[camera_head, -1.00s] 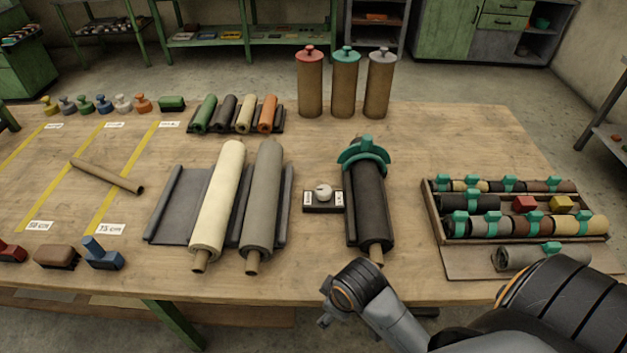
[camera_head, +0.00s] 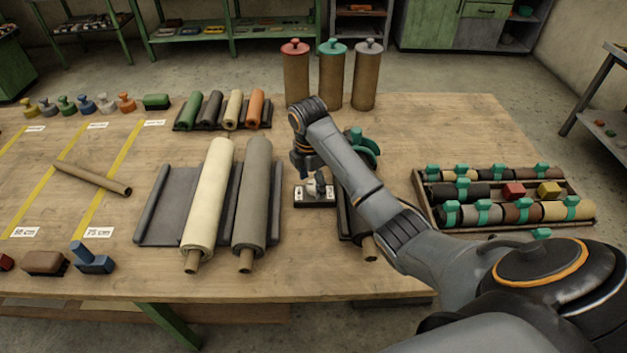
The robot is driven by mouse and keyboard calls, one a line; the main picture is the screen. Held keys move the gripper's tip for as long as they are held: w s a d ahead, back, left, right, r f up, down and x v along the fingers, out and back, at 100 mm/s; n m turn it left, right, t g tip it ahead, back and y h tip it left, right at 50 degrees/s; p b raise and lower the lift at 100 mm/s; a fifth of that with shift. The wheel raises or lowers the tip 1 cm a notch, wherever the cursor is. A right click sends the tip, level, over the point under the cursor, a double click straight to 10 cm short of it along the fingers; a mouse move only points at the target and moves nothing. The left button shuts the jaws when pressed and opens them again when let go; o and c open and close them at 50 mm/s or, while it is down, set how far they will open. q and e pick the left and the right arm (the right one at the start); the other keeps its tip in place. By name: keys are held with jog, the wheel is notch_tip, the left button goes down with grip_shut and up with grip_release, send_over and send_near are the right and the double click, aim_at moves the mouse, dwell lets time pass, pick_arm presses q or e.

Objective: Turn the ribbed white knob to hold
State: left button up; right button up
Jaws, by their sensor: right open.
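The white knob (camera_head: 318,188) sits on a small dark base (camera_head: 314,202) with white labels, between the grey roll and the dark roll. My right gripper (camera_head: 313,178) points down right over the knob, its fingers open at or just above it. The fingers and wrist hide part of the knob, so I cannot tell its pointing direction or whether the fingers touch it. The label text is too small to read. My left gripper is out of view.
A dark roll (camera_head: 369,246) with a teal clamp (camera_head: 365,150) lies right of the knob, partly behind my right arm. Cream (camera_head: 209,200) and grey (camera_head: 253,205) rolls lie left. A wooden rack (camera_head: 590,221) of clamped rolls stands at right.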

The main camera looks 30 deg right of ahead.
aim_at(314, 184)
jog(key=w+d+r+n, duration=0.3)
jog(key=w+d+r, duration=0.1)
jog(key=r, duration=0.4)
jog(key=shift+y, duration=0.3)
jog(key=f+p, duration=0.1)
jog(key=f, duration=1.1)
jog(key=shift+w+a+f+p, duration=0.1)
jog(key=shift+a+p, duration=0.1)
jog(key=shift+p, duration=0.15)
jog(key=shift+f, duration=0.8)
jog(key=shift+c, duration=0.2)
jog(key=c, duration=1.1)
